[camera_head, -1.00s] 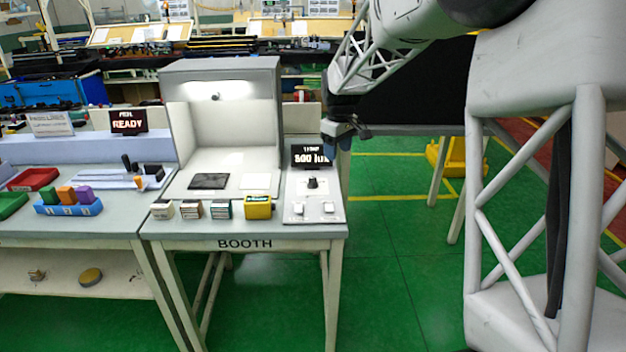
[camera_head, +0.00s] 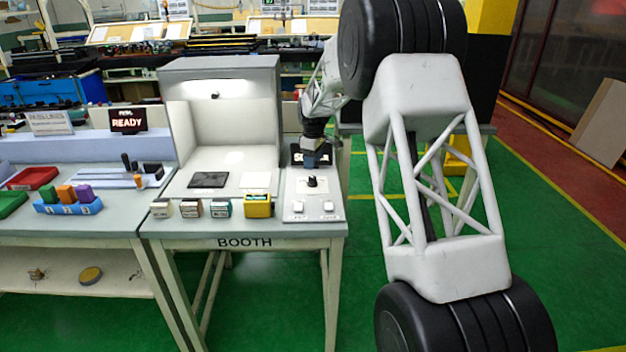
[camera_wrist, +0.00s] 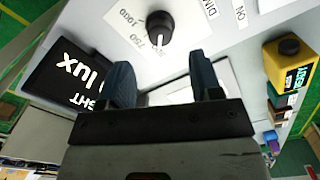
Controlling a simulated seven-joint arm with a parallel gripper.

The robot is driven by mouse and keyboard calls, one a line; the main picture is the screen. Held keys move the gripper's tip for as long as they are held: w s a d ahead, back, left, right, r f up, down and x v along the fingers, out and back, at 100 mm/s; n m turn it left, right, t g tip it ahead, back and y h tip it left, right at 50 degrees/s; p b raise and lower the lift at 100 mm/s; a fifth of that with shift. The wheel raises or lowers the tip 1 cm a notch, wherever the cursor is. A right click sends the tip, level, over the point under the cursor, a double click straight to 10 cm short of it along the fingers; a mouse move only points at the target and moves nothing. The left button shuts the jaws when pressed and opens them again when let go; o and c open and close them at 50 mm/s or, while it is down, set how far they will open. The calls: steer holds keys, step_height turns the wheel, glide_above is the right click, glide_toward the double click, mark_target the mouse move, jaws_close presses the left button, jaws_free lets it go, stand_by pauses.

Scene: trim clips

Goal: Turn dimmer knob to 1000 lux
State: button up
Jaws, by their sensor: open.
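The black dimmer knob (camera_wrist: 160,27) is on the pale control panel (camera_head: 302,209) at the booth's right; it also shows in the head view (camera_head: 312,182). Its white pointer line faces the scale mark nearest my gripper, too small to read surely. The marks 750 and 1000 run beside it, on the left in the wrist view. My gripper (camera_wrist: 163,78) is open and empty, its two blue fingers apart and short of the knob. In the head view my gripper (camera_head: 317,158) hangs just behind the knob, partly covering the black light display (camera_head: 297,152). The display shows "lux" upside down in the wrist view (camera_wrist: 75,80).
Two white switches (camera_head: 328,206) sit on the panel in front of the knob. A yellow box (camera_head: 258,206) and several small boxes line the booth table's front edge. The lit booth (camera_head: 221,66) rises to the left. The panel around the knob is otherwise clear.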

mark_target(313, 177)
steer(key=shift+f, duration=0.25)
steer(key=shift+f, duration=3.75)
steer(key=c, duration=0.9)
